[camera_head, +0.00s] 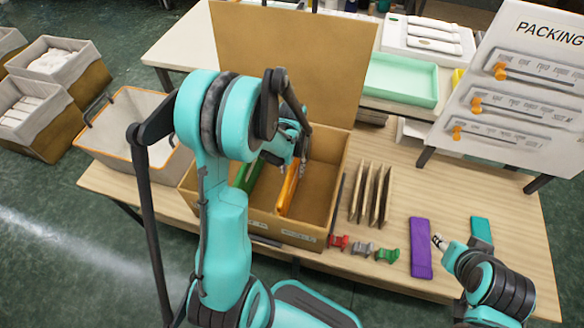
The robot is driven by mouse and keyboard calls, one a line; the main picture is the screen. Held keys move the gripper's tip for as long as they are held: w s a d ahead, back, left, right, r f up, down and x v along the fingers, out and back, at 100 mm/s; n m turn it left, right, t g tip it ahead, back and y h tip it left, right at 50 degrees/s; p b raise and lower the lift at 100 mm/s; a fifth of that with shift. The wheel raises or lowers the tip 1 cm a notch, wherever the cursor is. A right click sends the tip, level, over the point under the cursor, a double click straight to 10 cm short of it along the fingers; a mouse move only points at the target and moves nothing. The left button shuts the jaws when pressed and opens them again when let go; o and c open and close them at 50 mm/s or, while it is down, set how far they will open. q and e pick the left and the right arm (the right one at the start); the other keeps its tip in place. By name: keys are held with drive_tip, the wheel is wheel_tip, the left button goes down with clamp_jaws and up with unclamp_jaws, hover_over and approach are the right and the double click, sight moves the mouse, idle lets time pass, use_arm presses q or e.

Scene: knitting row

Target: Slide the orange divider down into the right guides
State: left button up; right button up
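The open cardboard box (325,215) stands on the table with its tall back flap raised. The orange divider (288,193) is upright inside the box, right of a green divider (248,176). My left gripper (300,165) reaches into the box from above and appears shut on the far upper end of the orange divider; my arm hides part of the grip. The guides and the divider's lower edge cannot be made out. My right gripper (438,241) is near a purple panel (420,247), clear of the box; its finger opening is too small to judge.
Several thin brown panels (371,193) stand right of the box. Red (339,242), grey (361,248) and green (387,255) small pieces lie in front. A teal panel (481,229), a packing board (520,85) and a mint tray (402,80) are farther right.

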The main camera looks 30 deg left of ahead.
use_arm(q)
wheel_tip(320, 180, up, 12)
idle(0.6)
idle(0.5)
drive_tip(key=s+d+r+m+t, duration=0.2)
drive_tip(key=s+d+r+t, duration=0.4)
drive_tip(key=s+d, duration=0.4)
drive_tip(key=shift+s+d+r+m+t, duration=0.3)
drive_tip(key=shift+s+t, duration=0.2)
drive_tip(key=shift+t, duration=0.1)
